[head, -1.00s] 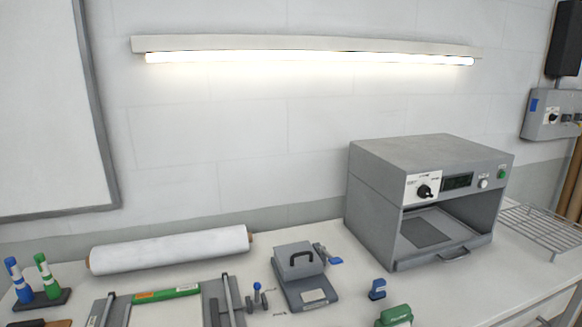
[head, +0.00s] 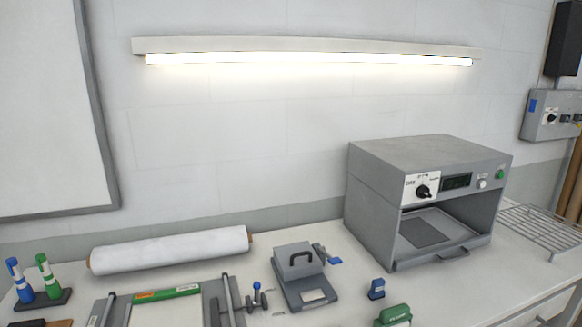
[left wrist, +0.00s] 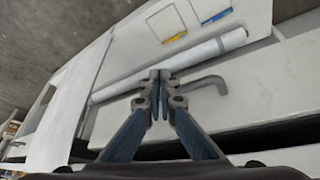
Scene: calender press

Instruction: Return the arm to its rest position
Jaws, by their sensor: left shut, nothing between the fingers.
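My left gripper (left wrist: 158,80) shows in the left wrist view with its two fingers together and nothing between them. In that view it is in front of a white bench or cabinet front and a grey bent handle (left wrist: 207,83). Neither arm shows in the head view. My right gripper is not in any view.
A wire rack (head: 540,230) is at the right.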

